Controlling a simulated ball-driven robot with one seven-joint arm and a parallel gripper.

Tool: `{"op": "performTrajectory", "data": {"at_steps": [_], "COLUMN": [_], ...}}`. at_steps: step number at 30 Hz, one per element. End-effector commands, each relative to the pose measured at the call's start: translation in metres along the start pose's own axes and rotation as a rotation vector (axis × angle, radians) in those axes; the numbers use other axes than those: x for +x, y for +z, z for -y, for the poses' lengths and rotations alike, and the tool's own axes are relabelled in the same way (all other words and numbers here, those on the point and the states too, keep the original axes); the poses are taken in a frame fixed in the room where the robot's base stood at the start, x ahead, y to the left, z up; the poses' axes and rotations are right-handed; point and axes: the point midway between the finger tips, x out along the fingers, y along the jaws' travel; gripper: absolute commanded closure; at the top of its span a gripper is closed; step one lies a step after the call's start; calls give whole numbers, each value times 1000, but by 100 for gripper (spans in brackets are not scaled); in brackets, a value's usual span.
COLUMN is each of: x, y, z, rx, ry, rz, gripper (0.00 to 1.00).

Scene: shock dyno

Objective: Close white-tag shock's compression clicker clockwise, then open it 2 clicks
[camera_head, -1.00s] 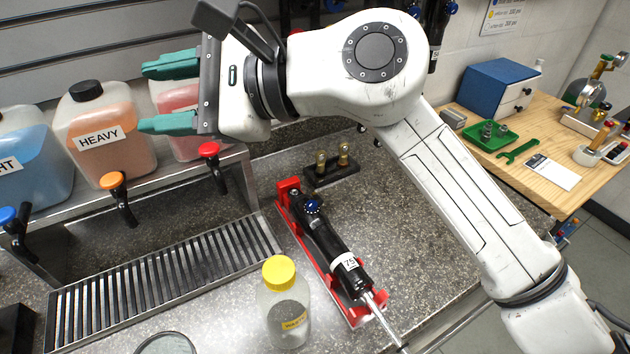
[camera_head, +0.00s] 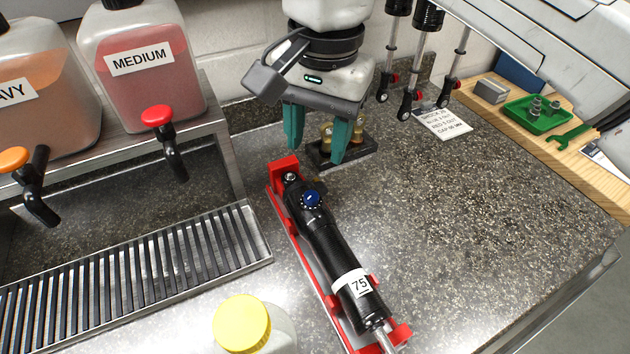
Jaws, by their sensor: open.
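A black shock (camera_head: 329,243) with a white tag (camera_head: 350,284) reading 75 lies in a red cradle (camera_head: 278,208) on the speckled counter. A blue clicker knob (camera_head: 311,197) sits near its upper end and faces up. My gripper (camera_head: 314,154) points down with its green fingers apart and empty. In the picture it is just above the cradle's far end, and its height over the counter is hard to judge. Several more shocks (camera_head: 417,60) hang at the back wall with red knobs at their lower ends.
A dark block with brass fittings (camera_head: 345,150) stands behind the fingers. A yellow-capped bottle (camera_head: 242,324) stands at the front left of the cradle. A drain grate (camera_head: 130,280) and jugs on a shelf (camera_head: 140,62) are at left. The counter right of the cradle is clear.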

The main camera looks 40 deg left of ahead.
Motion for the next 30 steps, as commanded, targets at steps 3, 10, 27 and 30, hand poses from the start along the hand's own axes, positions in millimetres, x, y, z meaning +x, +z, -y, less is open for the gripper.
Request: {"op": "performTrajectory", "data": {"at_steps": [3,10,27,30], "x": [17,58,101,101], "y": [1,1,1,1], "z": [0,0,1,1], "rx": [0,1,0,0], "ry": [1,-3,-3,-3], "rz": [4,6,1,1], "gripper": [49,49,49,49]}}
